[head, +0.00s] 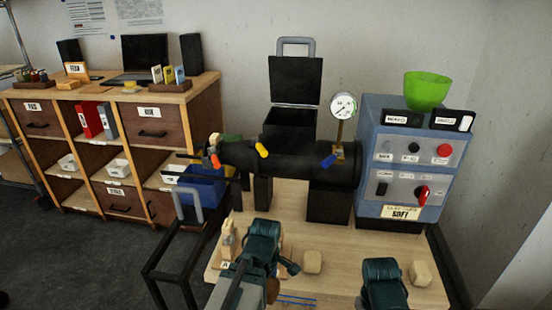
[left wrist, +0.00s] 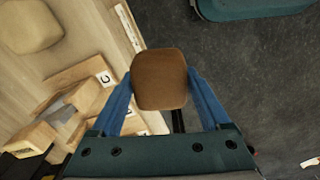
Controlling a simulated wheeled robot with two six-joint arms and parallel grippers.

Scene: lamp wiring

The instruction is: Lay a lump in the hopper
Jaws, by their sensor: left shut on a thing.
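My left gripper (left wrist: 160,88) is shut on a brown lump (left wrist: 160,79), with a blue finger on each side of it. In the head view the teal body of this gripper (head: 264,245) is above the front of the table, and part of the brown lump (head: 273,291) shows below it. The hopper (head: 290,128) is a black box on top of the black barrel machine, with its lid (head: 296,80) raised. A pale lump (head: 312,262) and another pale lump (head: 420,273) lie on the table. My right gripper (head: 383,283) is at the front right; its fingertips are hidden.
A blue control box (head: 413,160) with a green bowl (head: 427,90) on top stands right of the barrel (head: 290,165). A gauge (head: 343,106) rises beside the hopper. A blue bin (head: 203,186) and a black frame (head: 170,250) are left of the table (head: 345,245).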

